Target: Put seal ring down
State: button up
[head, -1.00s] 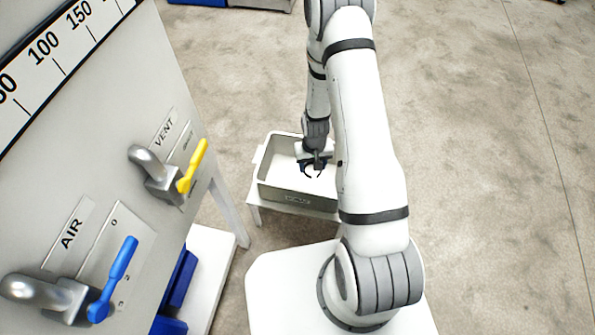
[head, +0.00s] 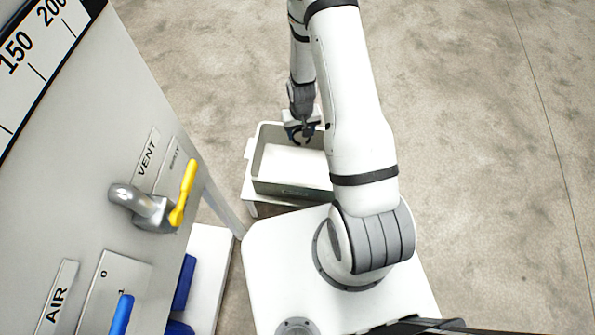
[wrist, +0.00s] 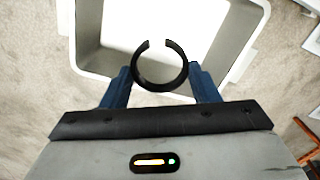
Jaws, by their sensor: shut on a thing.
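The seal ring (wrist: 160,87) is a black ring with a gap at its far side in the wrist view. My gripper (wrist: 160,85) is shut on it, with a blue finger at each side of the ring. In the head view my gripper (head: 303,134) is over the far part of a grey tray (head: 290,190) with a pale inside. The ring shows there only as a small dark arc. In the wrist view the ring overlaps the tray's opening and near wall; its height above the tray is hard to tell.
The tray stands on a low white stand (head: 250,197). At the left is a grey panel with a yellow VENT lever (head: 183,193) and a blue AIR lever (head: 122,314). Blue boxes (head: 184,283) lie below the panel. Open concrete floor lies to the right.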

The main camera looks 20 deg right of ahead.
notch_tip(320, 180, down, 17)
jog(key=w+m+b, duration=0.2)
jog(key=m+b, duration=0.2)
jog(key=b, duration=3.1)
send_near(299, 170)
notch_tip(299, 170, down, 7)
jog(key=shift+r, duration=0.25)
jog(key=o, duration=1)
jog(key=shift+c, duration=0.2)
